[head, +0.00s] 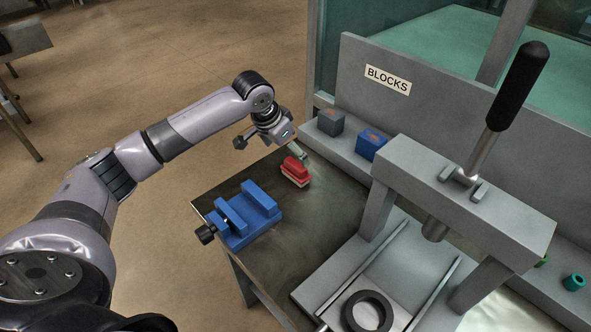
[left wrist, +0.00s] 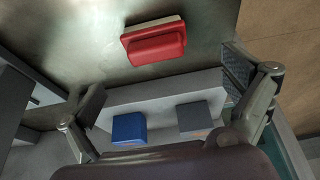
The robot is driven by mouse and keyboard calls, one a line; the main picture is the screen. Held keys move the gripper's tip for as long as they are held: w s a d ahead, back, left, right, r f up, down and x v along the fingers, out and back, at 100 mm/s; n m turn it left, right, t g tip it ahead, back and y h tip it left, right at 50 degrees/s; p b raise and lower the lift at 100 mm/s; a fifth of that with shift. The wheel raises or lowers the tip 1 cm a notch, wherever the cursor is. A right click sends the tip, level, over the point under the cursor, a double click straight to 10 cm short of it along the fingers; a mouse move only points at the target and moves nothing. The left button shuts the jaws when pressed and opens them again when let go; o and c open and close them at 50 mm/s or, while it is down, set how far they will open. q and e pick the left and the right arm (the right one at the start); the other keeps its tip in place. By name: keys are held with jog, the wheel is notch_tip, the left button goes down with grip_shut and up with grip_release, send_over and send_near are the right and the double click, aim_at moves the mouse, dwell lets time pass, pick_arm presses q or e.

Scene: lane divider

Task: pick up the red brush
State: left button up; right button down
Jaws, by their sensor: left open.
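The red brush (head: 295,167), a red block-shaped body with a pale underside strip, lies on the dark metal table near its far edge. It also shows at the top middle of the left wrist view (left wrist: 155,44). My left gripper (head: 270,148) is open and empty, above the table's far edge, just behind and left of the brush in the head view. In the left wrist view its two fingers (left wrist: 165,85) are spread wide, and the brush lies beyond the fingertips, apart from them. My right gripper is not in view.
A blue vise (head: 262,200) stands on the table in front of the brush. A grey press with a black-handled lever (head: 400,160) stands to the right. A grey block (head: 331,122) and a blue block (head: 371,145) sit on the ledge under the BLOCKS sign (head: 388,79).

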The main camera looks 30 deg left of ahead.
aim_at(294, 165)
pick_arm(q)
jog(key=shift+x, duration=1.15)
jog(key=x, duration=0.2)
jog(key=p+x, duration=0.1)
jog(key=x, duration=0.1)
jog(key=shift+s+d+f, duration=0.2)
jog(key=shift+s+f, duration=0.15)
jog(key=shift+w+f, duration=0.2)
jog(key=shift+f, duration=0.3)
jog(key=shift+r, duration=0.1)
jog(key=c, duration=1.3)
jog(key=shift+o, duration=0.2)
jog(key=shift+r, duration=0.1)
notch_tip(294, 165, up, 20)
jog(key=b, duration=0.1)
jog(key=shift+b, duration=0.35)
